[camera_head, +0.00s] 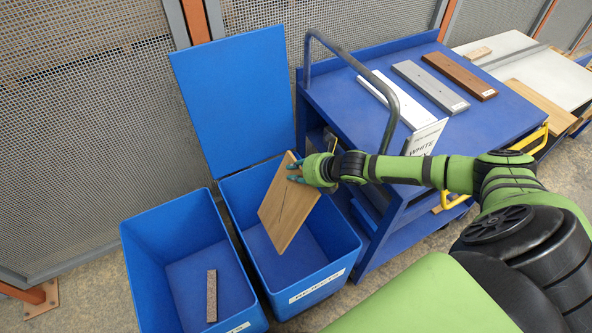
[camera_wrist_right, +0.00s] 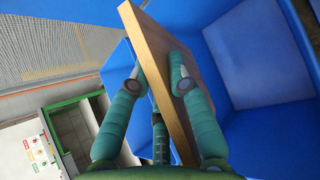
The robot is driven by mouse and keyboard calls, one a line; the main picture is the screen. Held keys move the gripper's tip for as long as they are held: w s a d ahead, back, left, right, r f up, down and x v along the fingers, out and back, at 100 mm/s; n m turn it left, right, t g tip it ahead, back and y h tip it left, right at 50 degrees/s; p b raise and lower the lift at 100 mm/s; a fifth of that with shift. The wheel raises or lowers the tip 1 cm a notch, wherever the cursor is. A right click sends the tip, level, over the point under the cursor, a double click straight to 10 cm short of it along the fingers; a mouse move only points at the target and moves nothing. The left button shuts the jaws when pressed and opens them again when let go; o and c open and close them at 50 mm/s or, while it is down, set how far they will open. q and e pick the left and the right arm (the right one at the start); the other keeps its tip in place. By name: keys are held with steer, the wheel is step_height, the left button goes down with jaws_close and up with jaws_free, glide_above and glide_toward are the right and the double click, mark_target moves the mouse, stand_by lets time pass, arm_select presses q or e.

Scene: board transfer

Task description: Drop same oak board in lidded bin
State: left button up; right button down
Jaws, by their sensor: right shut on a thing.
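The oak board (camera_head: 288,208) is a light brown wooden plank with a dark crack-like line. My right gripper (camera_head: 296,172) is shut on its upper right edge and holds it tilted over the lidded bin (camera_head: 340,262). That bin is blue, with its lid (camera_head: 236,95) standing open at the back and a partly readable white label on its front. In the right wrist view, the board (camera_wrist_right: 160,70) sits between the green fingers (camera_wrist_right: 153,85), with blue bin walls (camera_wrist_right: 262,60) beyond it. The board's lower end hangs within the bin's opening. My left gripper is not in view.
An open blue bin (camera_head: 137,255) without a visible lid stands at the left, with a small strip (camera_head: 211,295) inside. A blue cart (camera_head: 330,95) at the right carries white, grey and brown boards and a sign. A mesh fence (camera_head: 70,130) stands behind.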

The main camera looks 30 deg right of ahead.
steer(key=c, duration=1.1)
jaws_free()
steer(key=shift+s, duration=0.1)
steer(key=shift+v, duration=6)
